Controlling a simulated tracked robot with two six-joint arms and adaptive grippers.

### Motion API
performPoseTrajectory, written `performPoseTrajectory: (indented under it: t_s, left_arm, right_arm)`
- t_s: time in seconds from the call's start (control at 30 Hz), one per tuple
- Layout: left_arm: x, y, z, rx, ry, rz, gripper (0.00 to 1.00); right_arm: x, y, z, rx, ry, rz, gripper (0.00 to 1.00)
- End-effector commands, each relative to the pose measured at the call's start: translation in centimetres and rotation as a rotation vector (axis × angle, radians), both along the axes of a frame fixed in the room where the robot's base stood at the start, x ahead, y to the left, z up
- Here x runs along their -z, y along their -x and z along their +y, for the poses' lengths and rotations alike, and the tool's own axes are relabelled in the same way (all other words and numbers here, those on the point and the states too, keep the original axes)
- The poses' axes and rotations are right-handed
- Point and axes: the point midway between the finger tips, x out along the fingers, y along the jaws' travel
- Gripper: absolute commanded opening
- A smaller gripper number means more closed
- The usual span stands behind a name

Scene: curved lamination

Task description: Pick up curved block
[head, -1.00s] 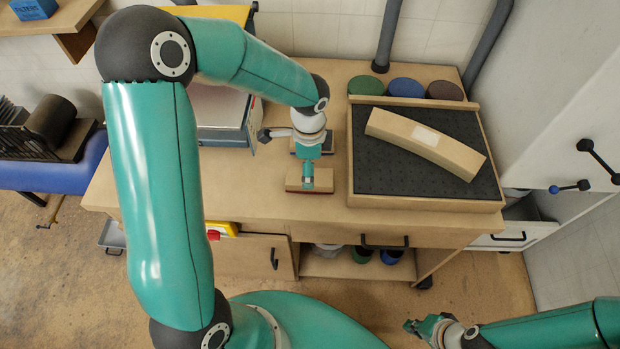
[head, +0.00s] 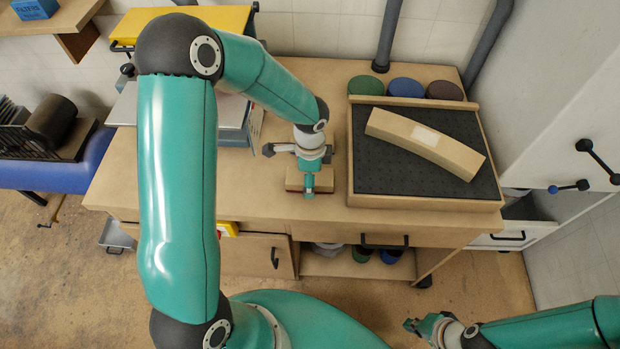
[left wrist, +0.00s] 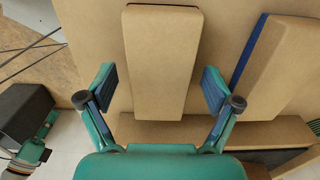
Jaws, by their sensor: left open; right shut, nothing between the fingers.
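A long, bowed tan block (head: 425,142) with a pale patch lies across the dark mat of a tray on the bench. Left of the tray, a small tan block with a dark red underside (head: 325,180) lies on the bench. My left gripper (head: 309,190) is over this small block and partly hides it. In the left wrist view, the open fingers (left wrist: 159,85) are on either side of the small block (left wrist: 160,55); contact is not visible. My right gripper (head: 413,325) is shut and empty, low at the front, away from the bench.
The dark-matted tray (head: 425,200) has a raised wooden rim. A tan block with a blue edge (left wrist: 268,55) lies beside the small block. Green, blue and brown round pads (head: 406,87) stand behind the tray. The bench left of the small block is clear.

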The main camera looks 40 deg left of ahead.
Motion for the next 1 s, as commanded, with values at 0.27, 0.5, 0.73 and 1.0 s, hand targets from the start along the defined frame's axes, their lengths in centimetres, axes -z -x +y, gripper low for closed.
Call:
performPoseTrajectory:
  t_s: [0.27, 0.5, 0.73, 1.0]
  left_arm:
    - [0.36, -0.02, -0.02, 0.001, 0.0, 0.0, 0.9]
    - [0.35, -0.04, -0.05, 0.001, 0.0, 0.0, 0.9]
    - [0.35, -0.05, -0.06, 0.001, 0.0, 0.0, 0.66]
    - [0.37, -0.05, -0.09, 0.002, 0.0, 0.0, 0.21]
  right_arm:
    - [0.47, 0.0, 0.0, 0.0, 0.0, 0.0, 0.0]
    - [0.46, 0.0, 0.0, 0.0, 0.0, 0.0, 0.0]
    - [0.46, 0.0, 0.0, 0.0, 0.0, 0.0, 0.0]
    - [0.46, 0.0, 0.0, 0.0, 0.0, 0.0, 0.0]
